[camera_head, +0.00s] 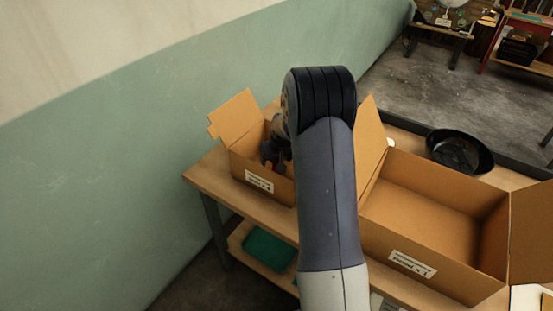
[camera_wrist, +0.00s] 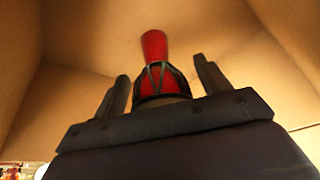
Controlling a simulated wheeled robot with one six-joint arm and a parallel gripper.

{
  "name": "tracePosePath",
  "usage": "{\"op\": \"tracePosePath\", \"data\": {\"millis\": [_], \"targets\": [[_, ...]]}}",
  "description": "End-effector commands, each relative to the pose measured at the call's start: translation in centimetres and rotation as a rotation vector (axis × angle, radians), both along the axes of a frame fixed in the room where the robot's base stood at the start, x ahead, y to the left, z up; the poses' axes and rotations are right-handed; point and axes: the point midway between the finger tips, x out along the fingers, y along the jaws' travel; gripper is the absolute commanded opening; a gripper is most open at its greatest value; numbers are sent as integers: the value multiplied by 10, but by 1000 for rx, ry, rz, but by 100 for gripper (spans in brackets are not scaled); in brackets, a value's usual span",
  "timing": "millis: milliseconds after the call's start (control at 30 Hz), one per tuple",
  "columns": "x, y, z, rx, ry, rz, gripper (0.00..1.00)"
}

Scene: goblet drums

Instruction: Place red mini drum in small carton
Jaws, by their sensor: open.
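The red mini drum (camera_wrist: 155,48) shows in the wrist view, with a red body and a dark corded band at its near end. It is inside the small carton (camera_head: 250,170), whose brown walls (camera_wrist: 85,35) surround it in the wrist view. My gripper (camera_wrist: 161,72) is open, with one finger on each side of the drum and gaps between. In the head view my gripper (camera_head: 272,153) is down in the small carton's opening. The drum is hidden there, and my arm covers the carton's right part.
A larger open carton (camera_head: 410,262) stands right of the small one on the wooden table (camera_head: 205,178). A black bowl (camera_head: 459,150) sits behind it. A green wall is close on the left. A green item (camera_head: 267,250) lies on the lower shelf.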

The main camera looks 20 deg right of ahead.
Motion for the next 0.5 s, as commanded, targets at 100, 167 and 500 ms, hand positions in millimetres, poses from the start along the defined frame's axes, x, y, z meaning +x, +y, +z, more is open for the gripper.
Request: {"op": "tracePosePath", "data": {"millis": [100,167,500], "targets": [[0,0,0,0,0,0,71],[0,0,0,0,0,0,71],[-10,1,30,-2,-5,1,71]]}}
